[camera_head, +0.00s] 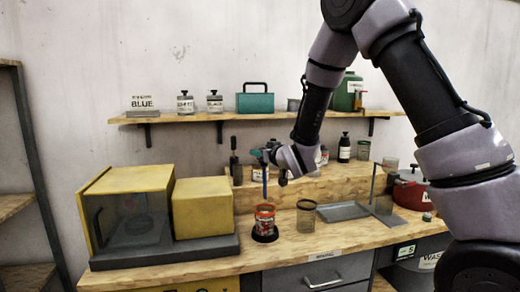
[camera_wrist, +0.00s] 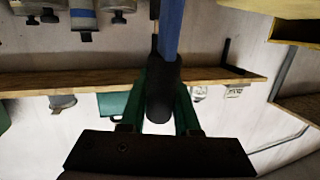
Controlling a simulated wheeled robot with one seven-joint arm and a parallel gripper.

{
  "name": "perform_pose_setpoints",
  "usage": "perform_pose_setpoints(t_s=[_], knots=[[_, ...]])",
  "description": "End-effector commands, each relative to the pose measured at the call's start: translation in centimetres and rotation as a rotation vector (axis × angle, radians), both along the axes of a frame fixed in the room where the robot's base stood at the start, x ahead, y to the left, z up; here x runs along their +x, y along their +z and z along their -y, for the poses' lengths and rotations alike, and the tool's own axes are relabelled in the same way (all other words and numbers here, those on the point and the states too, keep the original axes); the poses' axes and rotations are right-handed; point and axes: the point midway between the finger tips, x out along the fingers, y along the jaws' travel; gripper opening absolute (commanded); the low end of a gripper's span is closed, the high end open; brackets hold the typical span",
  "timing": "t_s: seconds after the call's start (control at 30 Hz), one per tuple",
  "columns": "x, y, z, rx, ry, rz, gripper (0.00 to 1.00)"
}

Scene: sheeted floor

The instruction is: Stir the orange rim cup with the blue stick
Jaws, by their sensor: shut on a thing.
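The orange rim cup (camera_head: 265,219), clear with reddish contents, stands upright on a dark round base on the workbench. My gripper (camera_head: 268,156) is above the cup in the head view. It is shut on the blue stick (camera_head: 265,184), which hangs nearly upright over the cup. In the wrist view my gripper's green fingers (camera_wrist: 163,100) close around the stick's dark handle, and the blue shaft (camera_wrist: 172,28) runs to the top edge.
A second cup with a brownish rim (camera_head: 306,219) stands close to the right. A grey tray (camera_head: 342,211) and a red pot (camera_head: 411,190) are farther right. A yellow box (camera_head: 203,208) stands to the left. A wall shelf (camera_head: 160,118) with bottles runs behind.

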Motion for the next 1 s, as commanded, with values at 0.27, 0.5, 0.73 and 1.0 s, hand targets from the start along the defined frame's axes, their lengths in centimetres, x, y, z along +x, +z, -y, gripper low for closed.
perform_pose_setpoints(t_s=[0.27, 0.5, 0.73, 1.0], knots=[[0.8, -2.1, -0.3, -0.001, 0.001, 0.000, 0.00], [0.6, -4.0, -0.1, 0.001, -0.001, 0.000, 0.00], [0.3, -5.9, -0.1, 0.000, -0.001, -0.001, 0.00], [0.0, -8.1, 0.1, 0.000, -0.001, -0.002, 0.00]])
